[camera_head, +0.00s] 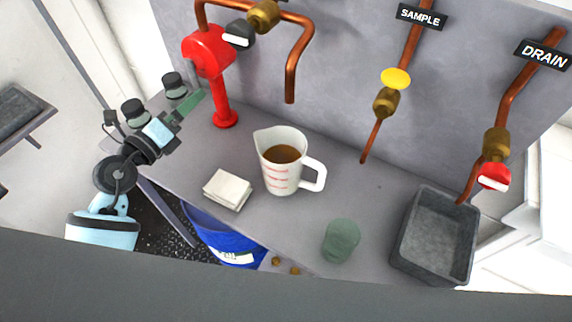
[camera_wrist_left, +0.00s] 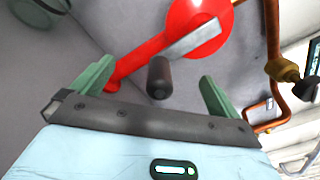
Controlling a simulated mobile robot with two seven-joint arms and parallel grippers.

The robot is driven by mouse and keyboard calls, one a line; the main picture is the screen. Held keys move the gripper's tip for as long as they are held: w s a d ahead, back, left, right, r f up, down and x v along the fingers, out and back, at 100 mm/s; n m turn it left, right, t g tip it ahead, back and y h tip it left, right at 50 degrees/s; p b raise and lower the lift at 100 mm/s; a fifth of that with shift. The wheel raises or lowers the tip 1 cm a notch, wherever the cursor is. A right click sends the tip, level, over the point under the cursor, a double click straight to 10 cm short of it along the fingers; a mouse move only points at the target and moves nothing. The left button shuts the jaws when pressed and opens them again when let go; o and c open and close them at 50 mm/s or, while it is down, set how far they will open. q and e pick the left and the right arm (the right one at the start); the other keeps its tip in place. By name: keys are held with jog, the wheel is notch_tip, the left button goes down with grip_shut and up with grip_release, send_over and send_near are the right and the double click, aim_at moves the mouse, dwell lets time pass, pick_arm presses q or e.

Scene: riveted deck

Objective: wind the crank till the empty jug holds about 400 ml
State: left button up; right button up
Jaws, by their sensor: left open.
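The jug (camera_head: 280,172) is white with red marks and stands upright below the open end of a copper spout (camera_head: 290,85). It has brown liquid inside; I cannot read its level against the marks. The red pump (camera_head: 205,50) stands at the back left. In the left wrist view its metal crank arm (camera_wrist_left: 200,38) ends in a dark crank handle (camera_wrist_left: 160,80). My left gripper (camera_head: 193,102) is left of the pump, open, with the handle appearing between its green fingers (camera_wrist_left: 156,74); contact is not visible. My right gripper is not in view.
A white folded cloth (camera_head: 228,190), a greenish glass (camera_head: 341,240) and a grey bin (camera_head: 437,235) stand on the deck. SAMPLE (camera_head: 420,14) and DRAIN (camera_head: 543,55) pipes hang right. A blue bucket (camera_head: 222,238) is below.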

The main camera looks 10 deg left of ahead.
pick_arm(q)
jog(key=v, duration=0.9)
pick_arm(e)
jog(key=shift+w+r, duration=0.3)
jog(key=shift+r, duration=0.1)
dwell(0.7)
